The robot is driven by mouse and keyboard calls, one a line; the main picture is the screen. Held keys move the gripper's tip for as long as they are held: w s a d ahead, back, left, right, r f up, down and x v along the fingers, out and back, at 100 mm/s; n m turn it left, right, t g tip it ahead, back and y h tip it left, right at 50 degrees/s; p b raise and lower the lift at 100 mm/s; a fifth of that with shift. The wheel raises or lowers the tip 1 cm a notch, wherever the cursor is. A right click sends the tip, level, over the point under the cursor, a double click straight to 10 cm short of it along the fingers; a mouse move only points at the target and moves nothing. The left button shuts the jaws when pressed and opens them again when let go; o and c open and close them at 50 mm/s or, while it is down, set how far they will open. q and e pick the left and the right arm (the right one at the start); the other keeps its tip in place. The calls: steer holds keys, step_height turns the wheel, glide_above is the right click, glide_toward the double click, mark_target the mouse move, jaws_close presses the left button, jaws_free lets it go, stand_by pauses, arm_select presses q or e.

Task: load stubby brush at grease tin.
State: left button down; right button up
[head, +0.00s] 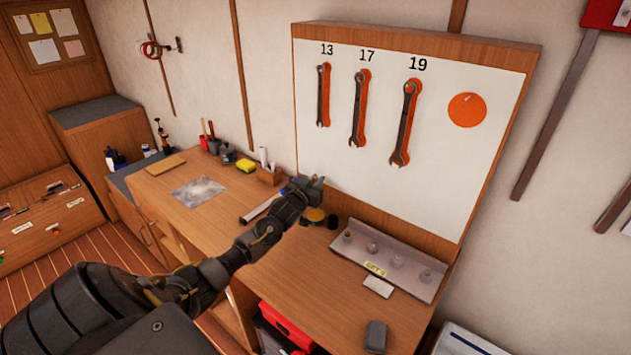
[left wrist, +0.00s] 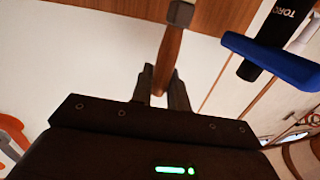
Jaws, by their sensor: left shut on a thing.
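My left gripper (head: 314,186) reaches over the wooden bench from the left. In the left wrist view its fingers (left wrist: 161,88) are shut on the reddish-brown wooden handle of the stubby brush (left wrist: 170,55). A dark square block shows at the far end of the handle. In the head view the brush is too small or hidden to make out. A small round tin with a yellowish-brown top, seemingly the grease tin (head: 316,215), stands on the bench just below the gripper in the picture. I cannot tell whether the brush touches it. My right gripper is not in view.
A grey tray (head: 385,262) with several small fittings lies right of the tin. A white panel (head: 440,150) with wrenches rises behind the bench. A yellow sponge (head: 246,165) and a wooden block (head: 270,176) stand left. The bench front is mostly clear.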

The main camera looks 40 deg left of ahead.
arm_select(q)
steer(key=shift+f+b, duration=1.6)
steer(key=shift+f, duration=0.5)
steer(key=shift+f+b, duration=0.35)
steer(key=shift+f, duration=0.2)
step_height(320, 180, up, 7)
steer(key=p, duration=0.6)
steer(key=shift+r+p, duration=0.1)
steer(key=shift+p, duration=0.2)
stand_by(0.5)
